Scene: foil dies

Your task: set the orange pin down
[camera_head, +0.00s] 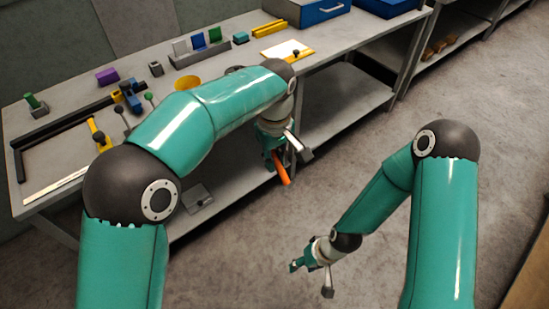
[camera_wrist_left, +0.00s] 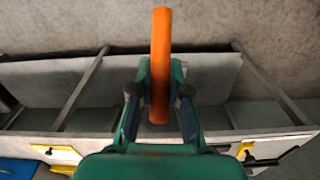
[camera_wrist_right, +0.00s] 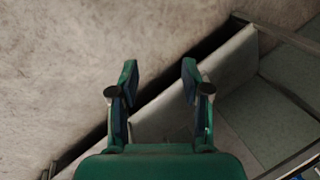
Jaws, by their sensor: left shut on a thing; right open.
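The orange pin (camera_head: 282,170) is a plain orange rod. My left gripper (camera_head: 274,155) is shut on it, in front of the workbench's front edge and over the open lower shelf or floor. In the left wrist view the pin (camera_wrist_left: 161,60) stands out lengthwise between the two fingers of the left gripper (camera_wrist_left: 160,88). Nothing shows beneath the pin that touches it. My right gripper (camera_head: 312,264) is low over the bare floor at the bottom middle. In the right wrist view the right gripper (camera_wrist_right: 158,80) is open and empty.
The workbench (camera_head: 225,95) holds a yellow disc (camera_head: 187,84), a purple block (camera_head: 107,76), a slotted rack (camera_head: 199,55), a white pad (camera_head: 286,50) and a blue box (camera_head: 322,10). A dark angle bar lies at its left. My left arm hides part of the bench. The floor (camera_head: 340,140) is clear.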

